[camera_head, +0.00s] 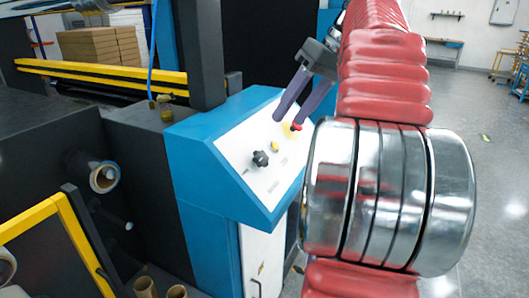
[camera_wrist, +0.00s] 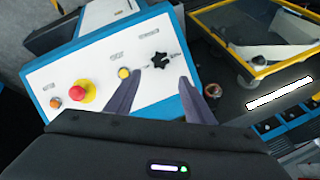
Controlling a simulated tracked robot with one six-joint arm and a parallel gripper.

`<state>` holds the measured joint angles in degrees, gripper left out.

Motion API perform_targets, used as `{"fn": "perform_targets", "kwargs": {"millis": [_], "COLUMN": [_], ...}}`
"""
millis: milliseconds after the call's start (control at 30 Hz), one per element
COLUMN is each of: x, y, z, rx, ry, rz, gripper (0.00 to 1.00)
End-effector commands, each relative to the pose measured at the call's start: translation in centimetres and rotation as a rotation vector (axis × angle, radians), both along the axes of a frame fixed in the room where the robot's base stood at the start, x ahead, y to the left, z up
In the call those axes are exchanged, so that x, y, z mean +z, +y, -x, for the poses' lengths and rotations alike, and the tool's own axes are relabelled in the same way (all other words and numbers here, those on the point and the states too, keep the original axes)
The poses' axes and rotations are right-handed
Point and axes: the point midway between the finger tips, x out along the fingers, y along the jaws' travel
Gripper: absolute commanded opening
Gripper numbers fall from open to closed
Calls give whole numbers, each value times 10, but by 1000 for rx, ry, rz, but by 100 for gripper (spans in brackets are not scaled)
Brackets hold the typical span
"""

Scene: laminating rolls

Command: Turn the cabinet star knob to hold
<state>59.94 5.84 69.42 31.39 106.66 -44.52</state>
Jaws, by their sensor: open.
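The black star knob (camera_head: 261,158) sits on the white sloped face of the blue control cabinet (camera_head: 205,165). In the wrist view the star knob (camera_wrist: 160,59) lies just beyond my fingertips, roughly in line with the gap between them. Small labels are printed around it, too small to read. My gripper (camera_head: 287,121) is open and empty, with two purple-grey fingers pointing down at the panel, up and to the right of the knob. In the wrist view my gripper (camera_wrist: 158,78) shows a wide gap. The fingers appear apart from the knob.
A yellow button (camera_wrist: 124,73) is close to the left fingertip. A red emergency stop (camera_wrist: 78,93) on a yellow base and an orange button (camera_wrist: 55,102) are farther left. A yellow-framed guard (camera_wrist: 262,70) is at the right. Dark rollers (camera_head: 104,177) stand left of the cabinet.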

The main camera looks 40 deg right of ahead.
Motion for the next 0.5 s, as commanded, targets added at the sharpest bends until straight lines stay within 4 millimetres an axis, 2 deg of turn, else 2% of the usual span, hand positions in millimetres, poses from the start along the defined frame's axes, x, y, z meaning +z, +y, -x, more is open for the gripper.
{"fn": "perform_targets", "kwargs": {"millis": [500], "x": [-60], "y": [22], "z": [-27], "rx": [2], "ry": [2], "rz": [0], "gripper": [49]}}
